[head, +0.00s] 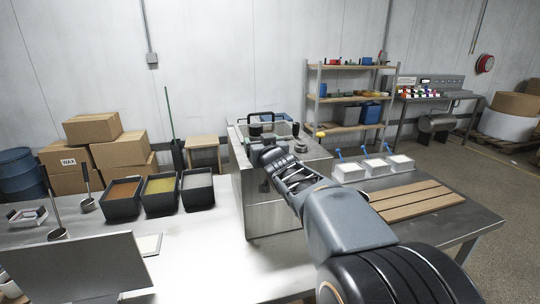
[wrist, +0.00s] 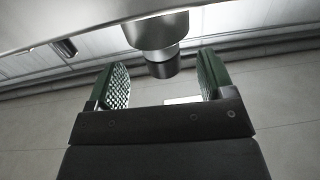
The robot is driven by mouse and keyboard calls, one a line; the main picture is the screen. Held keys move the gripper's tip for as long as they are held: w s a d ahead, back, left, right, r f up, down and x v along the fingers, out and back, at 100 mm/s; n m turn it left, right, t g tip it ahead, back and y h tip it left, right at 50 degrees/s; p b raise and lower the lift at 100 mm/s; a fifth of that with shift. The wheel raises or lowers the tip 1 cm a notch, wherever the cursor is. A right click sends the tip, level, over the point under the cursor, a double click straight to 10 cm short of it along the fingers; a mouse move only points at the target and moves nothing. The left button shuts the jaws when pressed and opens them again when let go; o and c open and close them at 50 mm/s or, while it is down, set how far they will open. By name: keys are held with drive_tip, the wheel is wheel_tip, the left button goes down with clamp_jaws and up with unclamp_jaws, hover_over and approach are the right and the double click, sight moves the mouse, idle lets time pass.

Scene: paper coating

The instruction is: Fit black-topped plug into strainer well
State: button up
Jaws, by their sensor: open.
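In the wrist view, my gripper (wrist: 163,82) is open, its two green-padded fingers wide apart. A silver cylinder with a narrower dark end (wrist: 157,50) lies just beyond the fingertips, roughly centred between them; it looks like the black-topped plug. Nothing is visibly held. In the head view, my arm reaches over the front of a steel cabinet (head: 274,215), with its end near the cabinet top. My wrist hides part of that top, and the fingers are hard to make out there. I cannot clearly pick out the strainer well.
A black handle (head: 262,115) and a round metal fitting (head: 301,146) stand on the cabinet top. Three dark bins (head: 160,196) are left of the cabinet. White trays (head: 349,171) and a slatted wooden board (head: 418,198) lie to its right.

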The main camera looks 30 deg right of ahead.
drive_tip(key=s+a, duration=0.1)
drive_tip(key=s, duration=0.8)
drive_tip(key=shift+s+a+p, duration=0.15)
drive_tip(key=shift+s+p, duration=0.15)
drive_tip(key=shift+p, duration=0.1)
drive_tip(key=s+d+f+m+g+h, duration=0.1)
drive_tip(key=s+f+g, duration=0.25)
drive_tip(key=f, duration=0.25)
drive_tip(key=s+d+f+g+h, duration=0.1)
drive_tip(key=s+f+g, duration=0.1)
drive_tip(key=f+g, duration=0.35)
drive_tip(key=s+a+f+n+g+y+p, duration=0.2)
drive_tip(key=s+a+f+g+y+p, duration=0.2)
drive_tip(key=s+a, duration=0.5)
drive_tip(key=a+f+g, duration=0.1)
drive_tip(key=a, duration=0.3)
drive_tip(key=shift+s+f+n+y, duration=0.2)
drive_tip(key=shift+s+n+y, duration=0.2)
